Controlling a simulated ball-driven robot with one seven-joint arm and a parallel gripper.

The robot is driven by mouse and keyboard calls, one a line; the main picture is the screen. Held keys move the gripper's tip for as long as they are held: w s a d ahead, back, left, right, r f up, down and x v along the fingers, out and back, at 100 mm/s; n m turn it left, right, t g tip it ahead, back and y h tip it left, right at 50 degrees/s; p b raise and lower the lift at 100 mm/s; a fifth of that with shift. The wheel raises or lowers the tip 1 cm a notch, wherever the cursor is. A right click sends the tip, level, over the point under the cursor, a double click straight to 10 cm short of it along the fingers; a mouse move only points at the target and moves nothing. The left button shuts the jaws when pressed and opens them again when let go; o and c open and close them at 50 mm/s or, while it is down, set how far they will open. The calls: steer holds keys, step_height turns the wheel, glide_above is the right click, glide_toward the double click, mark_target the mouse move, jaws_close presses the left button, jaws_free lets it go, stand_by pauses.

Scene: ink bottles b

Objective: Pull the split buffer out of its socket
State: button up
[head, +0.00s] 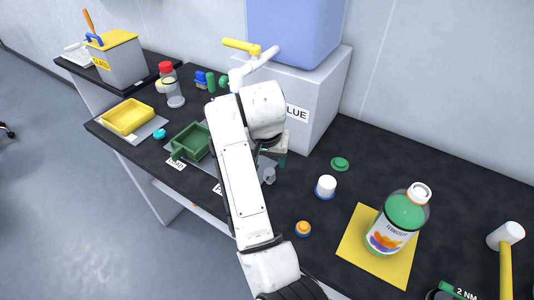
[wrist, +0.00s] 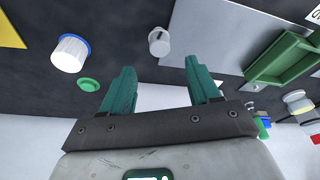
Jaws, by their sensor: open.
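A small grey cylinder (wrist: 159,42) with a slot-like mark stands beside a grey plate in the wrist view. It may be the split buffer, but I cannot be sure. In the head view it shows as a grey piece (head: 269,175) just right of my arm. No socket can be made out around it. My gripper (wrist: 160,66) has two teal fingers, apart and with nothing between them. The grey cylinder lies beyond the fingertips, roughly in line with the gap. In the head view my arm hides most of the gripper; one teal finger (head: 283,160) shows.
A white cap with a blue ring (head: 326,187), a green disc (head: 340,164) and an orange cap (head: 303,229) stand to the right. A green-filled bottle (head: 403,218) stands on a yellow sheet (head: 352,248). A green tray (head: 190,154) lies left; a white box (head: 322,110) stands behind.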

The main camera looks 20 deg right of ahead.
mark_target(270, 172)
steer(key=x, duration=0.9)
steer(key=shift+d+f, duration=0.1)
steer(key=shift+f, duration=0.05)
steer(key=shift+c, duration=0.2)
steer(key=shift+p, duration=0.3)
jaws_close()
